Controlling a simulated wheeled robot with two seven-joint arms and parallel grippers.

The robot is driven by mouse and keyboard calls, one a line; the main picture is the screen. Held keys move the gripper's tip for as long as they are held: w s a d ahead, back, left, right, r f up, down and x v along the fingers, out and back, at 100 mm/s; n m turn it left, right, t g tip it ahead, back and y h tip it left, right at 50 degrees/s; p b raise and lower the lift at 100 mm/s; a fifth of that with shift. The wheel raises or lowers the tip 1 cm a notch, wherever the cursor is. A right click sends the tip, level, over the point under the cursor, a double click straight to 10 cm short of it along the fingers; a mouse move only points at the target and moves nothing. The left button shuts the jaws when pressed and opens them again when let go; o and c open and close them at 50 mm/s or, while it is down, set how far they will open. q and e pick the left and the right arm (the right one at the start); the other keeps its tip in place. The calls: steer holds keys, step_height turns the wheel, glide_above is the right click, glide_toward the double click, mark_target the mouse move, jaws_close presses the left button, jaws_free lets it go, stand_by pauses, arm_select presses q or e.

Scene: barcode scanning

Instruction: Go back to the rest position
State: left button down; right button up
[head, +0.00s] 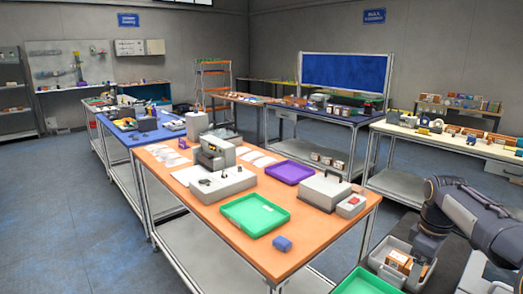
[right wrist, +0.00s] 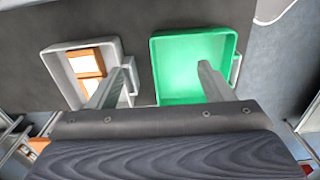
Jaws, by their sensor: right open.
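My right arm comes in at the right of the head view, bent downward. My right gripper (head: 418,262) is over a grey bin (head: 372,256) that holds brown-and-white boxes (head: 398,259). In the right wrist view my right gripper (right wrist: 167,66) is open, with nothing between its two fingers. One finger overlaps the grey bin (right wrist: 56,62) and its boxes (right wrist: 88,63); the other overlaps a green bin (right wrist: 193,62). How high the fingers are above the bins is unclear. My left gripper is not in view.
An orange-topped table (head: 278,252) stands ahead, with a green tray (head: 254,214), purple tray (head: 289,172), blue block (head: 282,243) and grey devices. A cream table (head: 455,143) with goods stands behind my right arm. The floor at left (head: 60,220) is clear.

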steer(key=s+a+r+m+t+y, duration=0.25)
steer(key=s+a+m, duration=0.25)
steer(key=s+a, duration=0.75)
steer(key=s+a+f+m+t, duration=0.1)
steer(key=s+a+f+m, duration=0.1)
steer(key=s+a, duration=0.2)
steer(key=s+a+f+m+t+y, duration=0.1)
steer(key=s+a+f+m+t, duration=0.1)
steer(key=s, duration=0.6)
steer(key=shift+s+a+f, duration=0.25)
steer(key=shift+a+f, duration=0.45)
steer(key=shift+a, duration=0.15)
